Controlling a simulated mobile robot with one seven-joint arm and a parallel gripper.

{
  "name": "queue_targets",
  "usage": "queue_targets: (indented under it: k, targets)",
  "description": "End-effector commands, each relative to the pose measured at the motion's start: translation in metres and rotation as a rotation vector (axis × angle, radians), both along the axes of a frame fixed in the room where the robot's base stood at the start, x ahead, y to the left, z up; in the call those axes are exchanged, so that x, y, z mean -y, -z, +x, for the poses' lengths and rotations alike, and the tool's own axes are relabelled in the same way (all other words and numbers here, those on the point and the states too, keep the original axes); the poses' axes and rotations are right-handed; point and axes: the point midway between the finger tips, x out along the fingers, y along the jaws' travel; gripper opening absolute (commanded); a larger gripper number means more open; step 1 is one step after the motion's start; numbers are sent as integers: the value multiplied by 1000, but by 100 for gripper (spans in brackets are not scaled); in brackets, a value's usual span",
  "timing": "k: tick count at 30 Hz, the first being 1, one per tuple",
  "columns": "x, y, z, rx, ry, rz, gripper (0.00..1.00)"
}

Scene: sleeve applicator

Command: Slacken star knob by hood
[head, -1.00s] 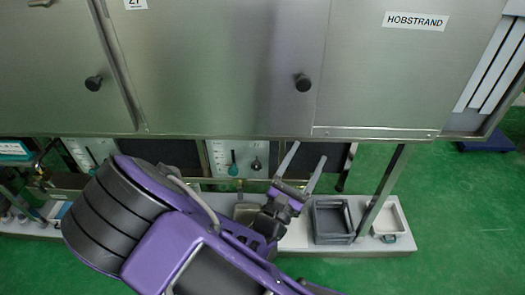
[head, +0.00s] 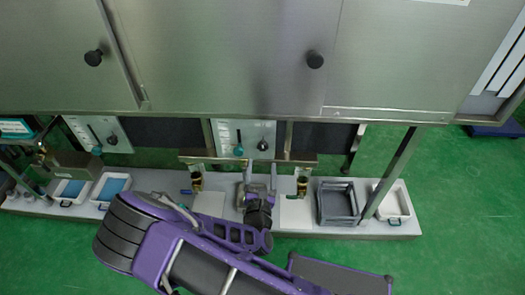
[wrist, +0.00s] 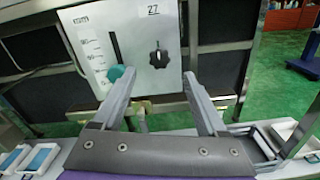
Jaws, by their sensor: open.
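A black star-shaped knob (wrist: 159,57) with a pointer sits on a white panel (wrist: 90,45), right of a slotted scale with a teal lever knob (wrist: 116,73). In the head view this black knob (head: 263,144) is below the steel hood (head: 230,50). A similar black knob (head: 112,139) is on another panel at left. My gripper (wrist: 155,84) is open and empty, its fingers pointing at the panel, with the black knob above and between the fingertips in the wrist view. In the head view my gripper (head: 258,168) is below that panel, apart from the knob.
Round black knobs (head: 93,58) (head: 314,60) stick out from the hood doors. A pale shelf (head: 285,232) below carries a grey crate (head: 337,203), a white tray (head: 395,203) and blue-filled trays (head: 112,186). A horizontal bar (head: 300,161) with brass fittings crosses near my gripper.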

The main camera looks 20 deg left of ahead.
Motion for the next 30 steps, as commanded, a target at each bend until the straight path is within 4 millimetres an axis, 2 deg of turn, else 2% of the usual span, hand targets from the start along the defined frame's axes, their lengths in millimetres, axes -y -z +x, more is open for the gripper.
queue_targets:
  k: [3, 10, 15, 24, 30]
  targets:
    - [-6, 1, 26, 3, 1, 1, 75]
    - [-15, 0, 61, 2, 0, 0, 75]
    - [-17, 0, 73, 1, 0, -1, 75]
    - [-18, -1, 75, 1, 0, -1, 75]
    - [-18, 0, 74, 1, 0, -1, 39]
